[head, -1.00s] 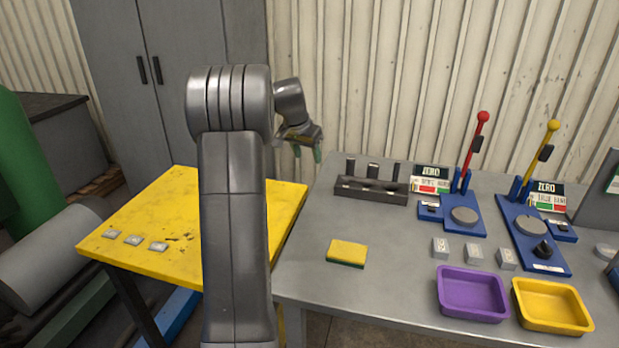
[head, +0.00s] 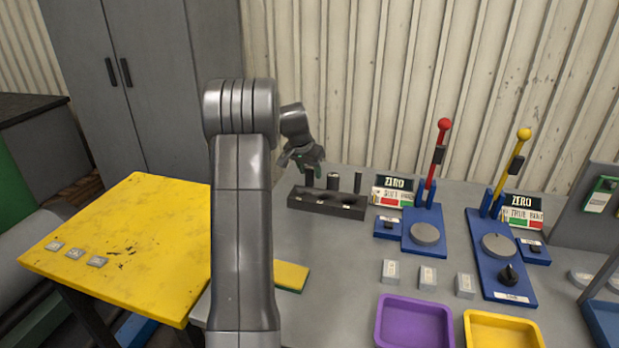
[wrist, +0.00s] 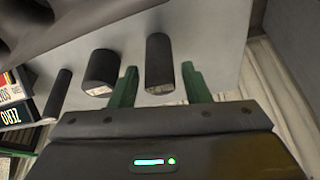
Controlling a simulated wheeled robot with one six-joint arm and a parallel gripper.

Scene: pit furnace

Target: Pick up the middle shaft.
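Three dark upright shafts stand in a dark rack (head: 327,205) on the grey table. The middle shaft (head: 333,181) is the thickest; it also shows in the wrist view (wrist: 100,68). The left shaft (head: 309,178) is at the rack's left end, and the thin right shaft (head: 358,182) at the other. My gripper (head: 305,165) is at the left shaft. In the wrist view, my gripper's green fingers (wrist: 159,68) are apart, one on each side of that left shaft (wrist: 158,62). The middle shaft lies just outside one finger. I cannot tell the fingers' height against the shafts.
Right of the rack stand a red-lever device (head: 424,232) and a yellow-lever device (head: 499,243). Small grey blocks, a purple tray (head: 414,302) and a yellow tray (head: 503,316) lie in front. A sponge (head: 292,276) is partly behind my arm. A yellow table (head: 120,230) is at left.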

